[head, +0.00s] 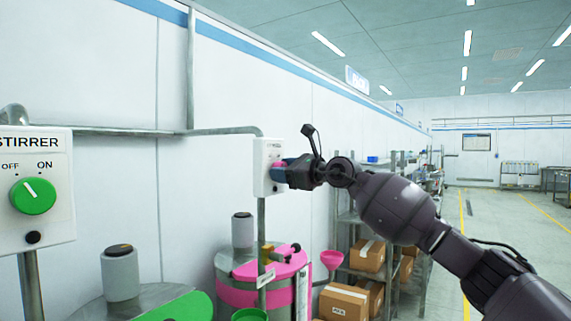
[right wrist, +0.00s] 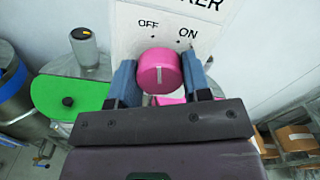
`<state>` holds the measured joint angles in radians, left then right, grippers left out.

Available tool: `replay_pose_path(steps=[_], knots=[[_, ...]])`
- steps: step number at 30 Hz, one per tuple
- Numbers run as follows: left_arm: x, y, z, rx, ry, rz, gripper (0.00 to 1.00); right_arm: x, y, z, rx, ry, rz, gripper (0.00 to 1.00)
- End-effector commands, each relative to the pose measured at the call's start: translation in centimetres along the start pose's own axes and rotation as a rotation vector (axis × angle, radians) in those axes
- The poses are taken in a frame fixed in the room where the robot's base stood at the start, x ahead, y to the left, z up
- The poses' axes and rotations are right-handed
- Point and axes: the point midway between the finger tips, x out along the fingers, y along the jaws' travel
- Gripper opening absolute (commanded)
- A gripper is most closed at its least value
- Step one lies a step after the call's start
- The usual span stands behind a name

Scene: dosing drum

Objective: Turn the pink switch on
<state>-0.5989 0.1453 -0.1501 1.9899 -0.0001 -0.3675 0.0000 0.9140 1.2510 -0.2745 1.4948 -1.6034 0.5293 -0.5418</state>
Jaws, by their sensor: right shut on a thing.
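The pink switch (right wrist: 160,72) is a round knob on a white panel (right wrist: 207,60) labelled OFF on the left and ON on the right. Its white mark stands nearly upright in the right wrist view, closer to the line of the OFF dot than the ON dot. My right gripper (right wrist: 158,82) is shut on the knob, with one blue finger on each side. In the head view my right gripper (head: 284,173) is at the front of the small white panel (head: 262,160) and mostly hides the knob. My left gripper is in neither view.
A STIRRER box (head: 60,215) with a green knob (head: 33,196) is at the left. Below stand a drum with a pink lid (head: 240,297) and one with a green lid (right wrist: 70,97). A shelf with cardboard boxes (head: 343,302) is behind my right arm. The aisle on the right is clear.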

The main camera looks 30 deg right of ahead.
Motion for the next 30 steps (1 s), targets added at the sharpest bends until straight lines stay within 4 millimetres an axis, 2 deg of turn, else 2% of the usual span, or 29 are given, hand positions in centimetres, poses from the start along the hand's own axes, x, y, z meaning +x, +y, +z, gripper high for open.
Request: replay_pose_path(steps=[1,6,18,24,30], knots=[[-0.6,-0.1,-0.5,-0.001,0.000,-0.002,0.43,-0.1,-0.1,0.5,0.044,-0.001,0.000,0.20],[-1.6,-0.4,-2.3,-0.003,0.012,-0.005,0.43,-0.1,-0.2,0.5,0.207,0.000,0.000,0.20],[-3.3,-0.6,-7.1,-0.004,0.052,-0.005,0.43,0.0,0.0,0.2,0.559,0.004,0.001,0.20],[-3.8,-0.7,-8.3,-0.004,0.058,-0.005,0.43,0.0,0.1,0.1,0.681,0.004,0.001,0.20],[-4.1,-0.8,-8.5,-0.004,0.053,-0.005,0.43,0.0,0.1,0.0,0.756,0.003,0.001,0.20]])
